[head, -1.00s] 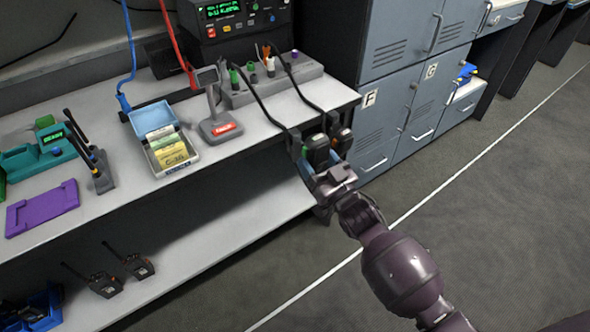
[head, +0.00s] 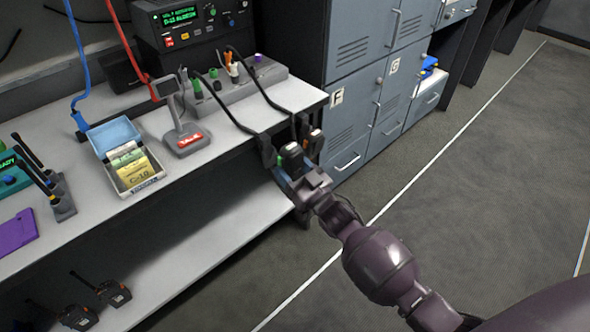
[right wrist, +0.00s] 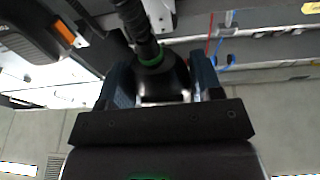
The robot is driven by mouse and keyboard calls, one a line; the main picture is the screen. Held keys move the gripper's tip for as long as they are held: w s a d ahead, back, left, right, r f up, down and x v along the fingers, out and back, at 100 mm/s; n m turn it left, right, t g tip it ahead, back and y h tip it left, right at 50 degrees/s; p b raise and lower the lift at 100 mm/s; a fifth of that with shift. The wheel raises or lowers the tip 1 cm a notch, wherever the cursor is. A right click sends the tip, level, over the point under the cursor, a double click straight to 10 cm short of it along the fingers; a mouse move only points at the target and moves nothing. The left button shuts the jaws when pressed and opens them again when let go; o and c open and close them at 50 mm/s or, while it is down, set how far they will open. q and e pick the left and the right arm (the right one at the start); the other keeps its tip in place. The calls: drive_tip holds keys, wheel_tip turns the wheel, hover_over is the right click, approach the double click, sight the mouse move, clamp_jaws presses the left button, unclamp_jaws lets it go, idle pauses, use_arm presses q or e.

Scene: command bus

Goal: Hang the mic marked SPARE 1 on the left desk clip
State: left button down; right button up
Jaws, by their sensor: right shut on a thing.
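My right gripper (head: 287,168) is shut on a black mic with a green band (head: 291,152), just off the desk's front edge near its right end. In the right wrist view the green-banded mic (right wrist: 152,62) sits between the two blue fingers. A second black mic with an orange mark (head: 314,143) hangs right beside it; it also shows at the left of the right wrist view (right wrist: 35,35). Dark cords run to this cluster. A dark piece (head: 266,151) stands left of the held mic; I cannot tell if it is a clip. No SPARE 1 marking is readable. My left gripper is not in view.
The desk (head: 225,130) holds a socket bank (head: 240,88) with coloured plugs, a stand with a red label (head: 186,138) and an open card box (head: 138,172). Handheld radios (head: 113,292) lie on the lower shelf. Grey lockers (head: 350,125) stand close right. The floor is clear.

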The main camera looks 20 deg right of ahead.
sight(268, 151)
drive_tip(key=shift+w+a+f+b, duration=0.3)
drive_tip(key=shift+w+b, duration=0.05)
drive_tip(key=shift+w, duration=0.4)
drive_tip(key=shift+w+a+f+b, duration=0.25)
drive_tip(key=shift+w+b, duration=0.1)
drive_tip(key=shift+w, duration=0.45)
drive_tip(key=shift+w+a+f+b, duration=0.3)
drive_tip(key=shift+w+b, duration=0.05)
drive_tip(key=shift+w, duration=0.4)
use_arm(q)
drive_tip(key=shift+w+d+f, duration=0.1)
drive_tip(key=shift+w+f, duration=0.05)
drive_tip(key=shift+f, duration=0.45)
use_arm(e)
drive_tip(key=shift+w, duration=0.25)
drive_tip(key=shift+r, duration=0.1)
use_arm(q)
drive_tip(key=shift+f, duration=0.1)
use_arm(e)
drive_tip(key=shift+w+a, duration=0.1)
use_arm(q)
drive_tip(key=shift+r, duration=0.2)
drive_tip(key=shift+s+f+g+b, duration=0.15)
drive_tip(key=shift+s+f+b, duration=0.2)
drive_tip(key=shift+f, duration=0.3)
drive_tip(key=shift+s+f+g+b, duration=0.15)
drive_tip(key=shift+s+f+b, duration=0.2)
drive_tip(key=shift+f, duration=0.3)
use_arm(e)
drive_tip(key=shift+f, duration=2.15)
